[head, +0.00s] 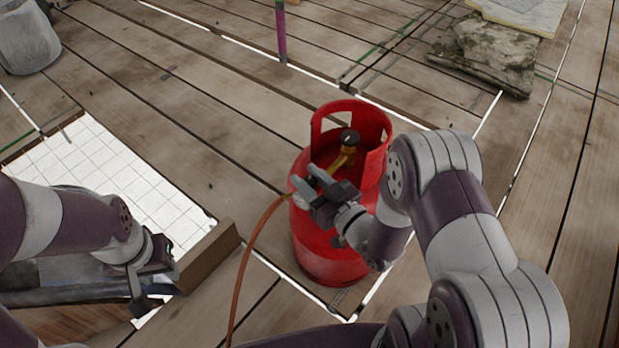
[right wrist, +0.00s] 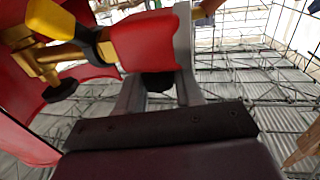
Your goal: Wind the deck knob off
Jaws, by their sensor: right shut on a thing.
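The black deck knob (head: 350,138) sits on a brass valve inside the collar of a red gas cylinder (head: 325,262), which stands upright on the planks.
An orange hose (head: 250,240) runs from the cylinder towards me. A stone block (head: 485,55) lies at the back right, a purple and green post (head: 281,35) stands behind.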

